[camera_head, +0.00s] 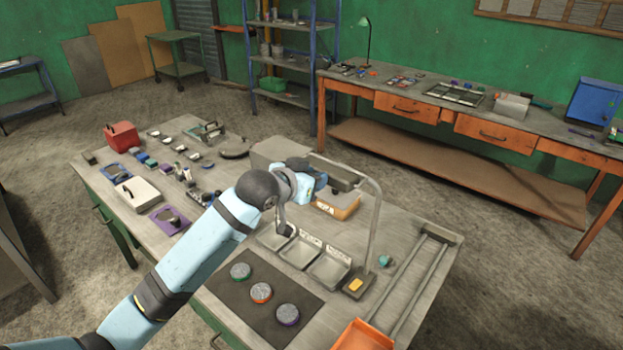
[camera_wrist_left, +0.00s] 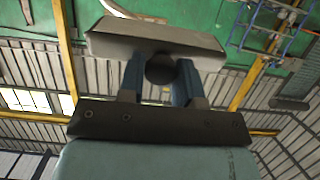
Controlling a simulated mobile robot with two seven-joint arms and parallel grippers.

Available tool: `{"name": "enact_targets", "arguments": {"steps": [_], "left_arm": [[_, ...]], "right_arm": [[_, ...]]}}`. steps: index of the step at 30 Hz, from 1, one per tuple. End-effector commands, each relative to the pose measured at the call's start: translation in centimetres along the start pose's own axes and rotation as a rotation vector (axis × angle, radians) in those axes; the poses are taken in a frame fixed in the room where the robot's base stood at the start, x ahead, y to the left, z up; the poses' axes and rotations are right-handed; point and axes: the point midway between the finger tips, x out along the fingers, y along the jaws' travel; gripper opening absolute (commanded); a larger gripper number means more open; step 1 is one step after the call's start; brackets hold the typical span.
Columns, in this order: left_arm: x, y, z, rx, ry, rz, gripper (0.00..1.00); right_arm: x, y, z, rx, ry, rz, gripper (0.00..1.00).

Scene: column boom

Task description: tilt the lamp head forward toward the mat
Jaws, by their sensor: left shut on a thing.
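The lamp has a yellow-marked base (camera_head: 355,284) and a grey bent post (camera_head: 374,215) on the workbench. Its dark, box-shaped lamp head (camera_head: 343,178) hangs from the boom above the trays. My left gripper (camera_head: 319,180) reaches the head from the left, its blue fingers closed on it. In the left wrist view the fingers (camera_wrist_left: 159,78) grip a dark round part beneath the pale bar of the lamp head (camera_wrist_left: 155,40). The dark mat (camera_head: 262,318) lies at the front of the bench, with green, orange and purple-rimmed discs on it. My right gripper is out of view.
Shallow metal trays (camera_head: 330,271) lie between lamp and mat. A cardboard-coloured box (camera_head: 337,206) stands under the head. An orange tray (camera_head: 362,336) and rails (camera_head: 412,285) are at right. A red box (camera_head: 122,136) and several small parts occupy the left.

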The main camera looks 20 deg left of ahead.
Motion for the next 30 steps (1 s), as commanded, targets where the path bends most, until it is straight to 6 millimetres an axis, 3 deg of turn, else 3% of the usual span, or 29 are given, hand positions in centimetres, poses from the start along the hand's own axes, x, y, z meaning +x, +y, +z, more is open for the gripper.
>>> {"name": "enact_targets", "arguments": {"steps": [10,27,28,30], "left_arm": [[0.06,-0.06,-0.93,-0.001,-0.149,-0.001,0.08],[0.09,-0.04,-1.01,-0.002,-0.179,-0.001,0.08],[0.09,-0.04,-1.01,-0.002,-0.179,-0.001,0.36],[0.09,-0.04,-1.01,-0.002,-0.179,-0.001,0.52]], "right_arm": [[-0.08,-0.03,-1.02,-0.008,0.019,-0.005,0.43],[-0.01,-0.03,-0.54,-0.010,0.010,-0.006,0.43],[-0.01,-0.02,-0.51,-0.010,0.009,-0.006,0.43],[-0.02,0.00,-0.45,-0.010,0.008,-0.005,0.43]]}}
